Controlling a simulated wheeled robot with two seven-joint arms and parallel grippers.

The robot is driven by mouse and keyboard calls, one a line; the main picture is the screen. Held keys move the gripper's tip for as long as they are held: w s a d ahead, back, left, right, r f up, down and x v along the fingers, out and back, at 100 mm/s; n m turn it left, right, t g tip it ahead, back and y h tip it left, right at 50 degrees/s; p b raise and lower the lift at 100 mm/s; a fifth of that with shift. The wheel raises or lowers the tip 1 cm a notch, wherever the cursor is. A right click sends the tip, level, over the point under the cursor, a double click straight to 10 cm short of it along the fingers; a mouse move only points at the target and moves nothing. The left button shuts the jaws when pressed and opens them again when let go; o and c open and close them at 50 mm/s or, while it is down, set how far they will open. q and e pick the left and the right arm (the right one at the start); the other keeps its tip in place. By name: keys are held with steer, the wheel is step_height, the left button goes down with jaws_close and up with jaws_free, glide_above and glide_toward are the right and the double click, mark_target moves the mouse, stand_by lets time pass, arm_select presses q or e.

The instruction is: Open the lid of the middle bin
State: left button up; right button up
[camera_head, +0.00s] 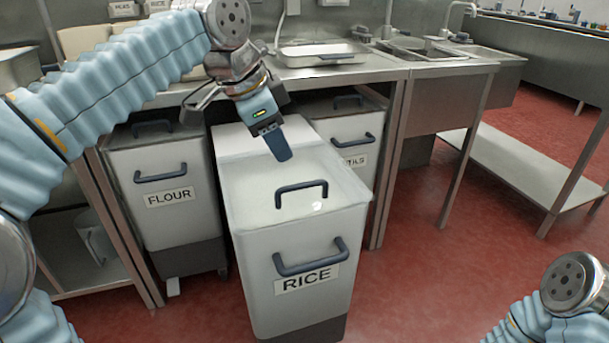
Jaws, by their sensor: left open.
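The middle bin (260,268) is white with a dark base and a RICE label, and it stands forward of the bins on either side. Its front has a dark handle (310,262). Its lid (247,190) lies flat and closed on top, with a dark handle (302,190) near the front. My left gripper (278,150) is open and empty, pointing down above the lid, behind and to the left of the lid handle and apart from it. One finger hides the other. My right gripper is out of view; only part of my right arm shows at the lower right.
The FLOUR bin (190,222) stands under the counter at left, and another bin (345,130) is partly hidden at right. The steel counter (340,70) with a tray (318,53) runs behind and above. Red floor (440,250) is clear at right.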

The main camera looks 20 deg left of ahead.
mark_target(301, 184)
arm_select(q)
steer(key=b+x, duration=0.1)
steer(key=x, duration=1)
jaws_close()
